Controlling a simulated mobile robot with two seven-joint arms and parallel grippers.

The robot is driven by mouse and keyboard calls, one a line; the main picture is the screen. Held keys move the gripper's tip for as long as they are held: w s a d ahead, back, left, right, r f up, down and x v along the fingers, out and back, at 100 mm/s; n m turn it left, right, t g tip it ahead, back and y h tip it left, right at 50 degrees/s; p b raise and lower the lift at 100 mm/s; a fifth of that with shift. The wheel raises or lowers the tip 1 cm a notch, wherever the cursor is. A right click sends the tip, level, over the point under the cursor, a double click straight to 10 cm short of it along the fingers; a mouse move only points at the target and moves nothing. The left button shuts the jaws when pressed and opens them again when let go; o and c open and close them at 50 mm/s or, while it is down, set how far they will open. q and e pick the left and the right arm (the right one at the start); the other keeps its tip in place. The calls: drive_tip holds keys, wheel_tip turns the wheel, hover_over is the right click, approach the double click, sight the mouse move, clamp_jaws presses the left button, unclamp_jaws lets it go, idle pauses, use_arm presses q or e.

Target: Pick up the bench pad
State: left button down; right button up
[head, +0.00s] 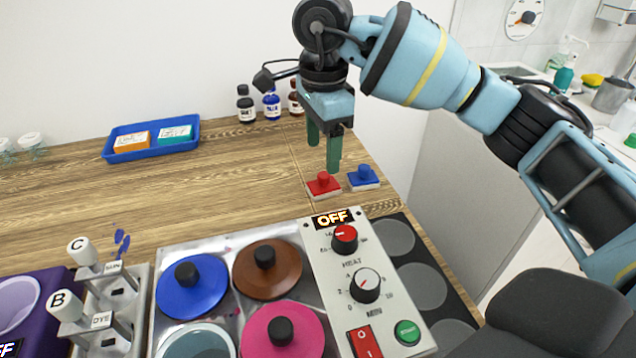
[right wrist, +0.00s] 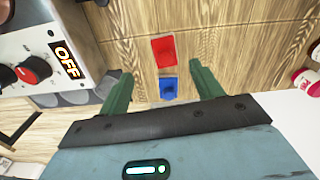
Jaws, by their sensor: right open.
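No thing in view is plainly marked as the bench pad. Two small blocks with raised tops on light bases, one red (head: 323,184) and one blue (head: 364,177), sit side by side on the wooden bench (head: 240,185). My right gripper (head: 323,158) is open and empty, pointing down above the bench by the red block. In the right wrist view the blue block (right wrist: 169,88) shows between the green fingers (right wrist: 160,69), with the red block (right wrist: 163,50) just past the fingertips. I cannot tell the exact height. My left gripper is not in view.
A control panel (head: 385,312) reading OFF, lidded pots (head: 192,285) and a dark plate with grey discs (head: 400,217) stand in front. A blue tray (head: 122,157) with two boxes and several bottles (head: 272,105) are at the back. The bench's middle is clear.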

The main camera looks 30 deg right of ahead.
sight(324, 174)
drive_tip(key=shift+s+f, duration=0.1)
drive_tip(key=shift+f, duration=0.25)
drive_tip(key=shift+w+d+f, duration=0.15)
drive_tip(key=shift+f, duration=1.05)
drive_tip(key=shift+w+d+f, duration=0.1)
drive_tip(key=shift+f, duration=1.05)
drive_tip(key=shift+w+d+f, duration=0.15)
drive_tip(key=shift+f, duration=1.05)
drive_tip(key=c, duration=1.1)
drive_tip(key=shift+o, duration=0.2)
drive_tip(key=shift+r, duration=0.15)
wheel_tip(324, 174, up, 10)
drive_tip(key=shift+f, duration=0.15)
drive_tip(key=o, duration=0.5)
drive_tip(key=shift+c, duration=0.2)
drive_tip(key=c, duration=0.4)
